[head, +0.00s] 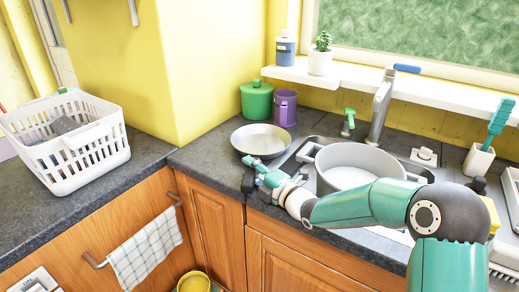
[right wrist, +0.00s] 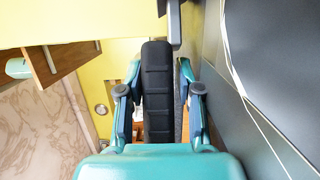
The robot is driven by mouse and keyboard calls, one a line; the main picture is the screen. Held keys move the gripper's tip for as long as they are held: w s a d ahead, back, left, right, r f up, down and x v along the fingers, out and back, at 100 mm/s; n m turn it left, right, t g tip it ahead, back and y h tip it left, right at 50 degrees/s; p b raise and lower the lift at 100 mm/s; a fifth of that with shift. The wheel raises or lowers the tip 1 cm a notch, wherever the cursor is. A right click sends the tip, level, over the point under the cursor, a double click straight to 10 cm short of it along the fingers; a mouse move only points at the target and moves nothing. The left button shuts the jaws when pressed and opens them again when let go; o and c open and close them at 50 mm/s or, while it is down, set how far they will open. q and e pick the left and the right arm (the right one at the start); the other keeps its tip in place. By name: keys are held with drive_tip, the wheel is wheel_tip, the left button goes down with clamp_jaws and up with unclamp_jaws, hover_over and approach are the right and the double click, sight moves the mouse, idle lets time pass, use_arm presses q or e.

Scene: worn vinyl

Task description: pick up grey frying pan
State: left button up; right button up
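The grey frying pan (head: 262,138) lies upright and shallow on the dark counter, left of the sink, in the head view. My right gripper (head: 252,172) is just in front of the pan, near the counter's front edge, pointing left. My left gripper is not in view.
A large grey pot (head: 345,176) sits at the sink, behind my right arm. A green pot (head: 257,100) and a purple mug (head: 285,108) stand behind the pan. A white basket (head: 75,160) is on the left counter. A checked towel (head: 146,251) hangs below.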

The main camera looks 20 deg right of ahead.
clamp_jaws()
drive_tip(key=shift+r, duration=0.15)
drive_tip(key=shift+r, duration=0.1)
